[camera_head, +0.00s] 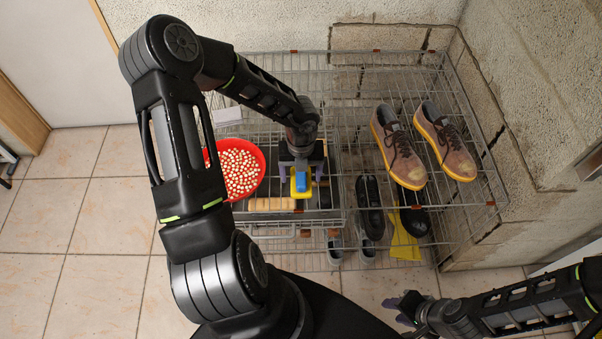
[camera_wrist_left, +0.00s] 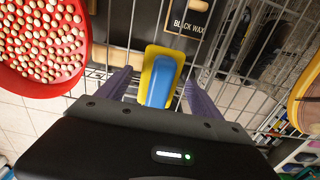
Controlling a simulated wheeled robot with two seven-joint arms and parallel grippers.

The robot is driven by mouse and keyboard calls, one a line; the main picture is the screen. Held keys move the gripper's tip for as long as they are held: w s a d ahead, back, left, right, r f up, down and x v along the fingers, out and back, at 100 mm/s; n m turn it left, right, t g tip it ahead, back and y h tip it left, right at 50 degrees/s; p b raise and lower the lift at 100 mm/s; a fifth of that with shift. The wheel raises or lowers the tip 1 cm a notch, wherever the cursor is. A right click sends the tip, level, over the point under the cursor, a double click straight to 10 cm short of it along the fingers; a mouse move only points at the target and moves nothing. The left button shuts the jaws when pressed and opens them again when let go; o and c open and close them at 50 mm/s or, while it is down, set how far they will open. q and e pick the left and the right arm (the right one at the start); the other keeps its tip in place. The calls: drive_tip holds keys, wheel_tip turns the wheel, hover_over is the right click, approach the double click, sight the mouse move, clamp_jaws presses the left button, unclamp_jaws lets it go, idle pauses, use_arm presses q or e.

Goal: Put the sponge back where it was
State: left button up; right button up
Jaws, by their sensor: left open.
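A yellow and blue block, which looks like the sponge (camera_head: 301,184), is on the left part of the wire rack below my left gripper (camera_head: 299,168). In the left wrist view the sponge (camera_wrist_left: 163,78) shows a yellow base with a blue part on top, between two purple fingers. My left gripper is open, with a finger on each side of the sponge; I cannot tell whether they touch it. My right gripper (camera_head: 402,307) is low, in front of the rack and away from the sponge; its jaw opening is unclear.
A red bowl of pale round pieces (camera_head: 240,168) is left of the sponge. A dark box marked "BLACK WAX" (camera_wrist_left: 188,24) is just behind. Brown shoes (camera_head: 398,148) stand on the rack at right, beside a wall.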

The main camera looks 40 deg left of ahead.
use_arm(q)
wheel_tip(320, 180, up, 12)
drive_tip(key=p, duration=0.2)
drive_tip(key=shift+s+f, duration=0.1)
drive_tip(key=shift+s, duration=0.05)
idle(0.9)
